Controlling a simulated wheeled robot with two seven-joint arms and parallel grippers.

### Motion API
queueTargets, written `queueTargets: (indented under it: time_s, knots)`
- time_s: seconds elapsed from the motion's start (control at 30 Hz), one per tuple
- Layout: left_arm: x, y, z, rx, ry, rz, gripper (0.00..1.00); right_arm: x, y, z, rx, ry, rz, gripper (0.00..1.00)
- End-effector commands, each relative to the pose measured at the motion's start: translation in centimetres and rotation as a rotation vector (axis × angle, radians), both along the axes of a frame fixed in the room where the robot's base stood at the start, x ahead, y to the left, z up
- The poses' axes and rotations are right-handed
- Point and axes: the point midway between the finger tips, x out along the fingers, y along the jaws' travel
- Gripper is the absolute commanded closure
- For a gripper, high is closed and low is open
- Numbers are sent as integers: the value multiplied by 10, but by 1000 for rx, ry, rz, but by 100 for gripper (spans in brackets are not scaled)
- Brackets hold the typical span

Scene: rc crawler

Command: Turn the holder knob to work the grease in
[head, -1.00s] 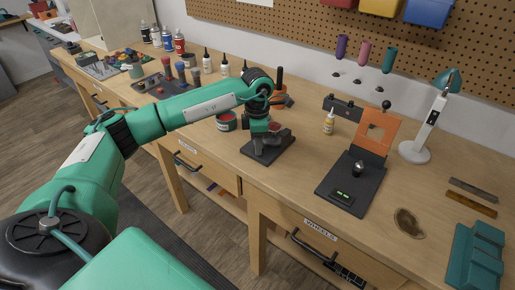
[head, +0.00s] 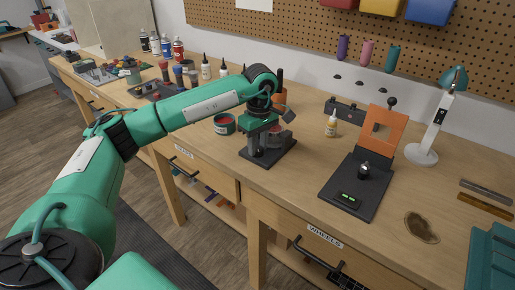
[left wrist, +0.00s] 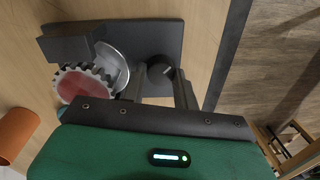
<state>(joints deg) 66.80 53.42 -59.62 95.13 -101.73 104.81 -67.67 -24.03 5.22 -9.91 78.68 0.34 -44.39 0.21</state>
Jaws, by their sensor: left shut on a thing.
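The holder (head: 268,155) is a dark base plate on the workbench, directly below my left gripper (head: 258,138). In the left wrist view the holder's plate (left wrist: 160,35) carries a toothed gear (left wrist: 82,88) with a red face, beside a silvery round part (left wrist: 112,65). The dark round holder knob (left wrist: 160,68) shows between the two fingers of my left gripper (left wrist: 168,80). The left gripper is shut on the knob, partly hiding it. My right gripper is in neither view.
An open grease tin (head: 223,124) stands left of the holder. Bare bench lies between holder and stand.

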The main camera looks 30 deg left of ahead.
Motion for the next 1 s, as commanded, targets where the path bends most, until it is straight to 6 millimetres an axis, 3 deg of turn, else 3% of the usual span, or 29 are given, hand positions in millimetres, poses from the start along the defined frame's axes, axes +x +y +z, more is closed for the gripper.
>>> queueTargets:
  time_s: [0.2, 0.6, 1.0]
  knots:
    - [1, -1, -1, -1, -3, -203, 93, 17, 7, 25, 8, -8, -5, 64]
    - [1, -1, 0, 1, -4, -541, 93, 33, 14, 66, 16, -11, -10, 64]
    - [1, -1, 1, 2, -3, -714, 93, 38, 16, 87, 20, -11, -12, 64]
